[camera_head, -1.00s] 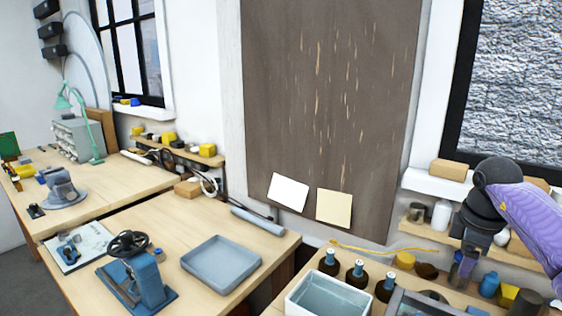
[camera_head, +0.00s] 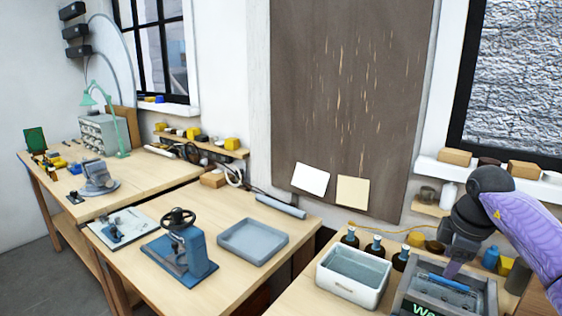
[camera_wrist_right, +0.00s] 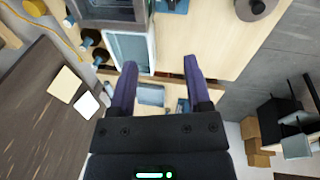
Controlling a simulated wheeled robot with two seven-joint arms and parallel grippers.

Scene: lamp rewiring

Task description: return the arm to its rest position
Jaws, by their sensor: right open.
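My right arm (camera_head: 530,225), purple with dark joints, comes in from the right edge in the head view. Its gripper (camera_head: 454,266) hangs pointing down in front of the shelf, near a grey box with a lettered front (camera_head: 445,298). In the right wrist view the gripper (camera_wrist_right: 160,67) shows two purple fingers spread apart with nothing between them. My left gripper is not in view.
A white tub (camera_head: 352,286) and several dark bottles stand left of the grey box. A blue-grey tray (camera_head: 253,242) and a blue handwheel press (camera_head: 180,252) are on the middle bench. A green lamp (camera_head: 105,110) stands on the far bench.

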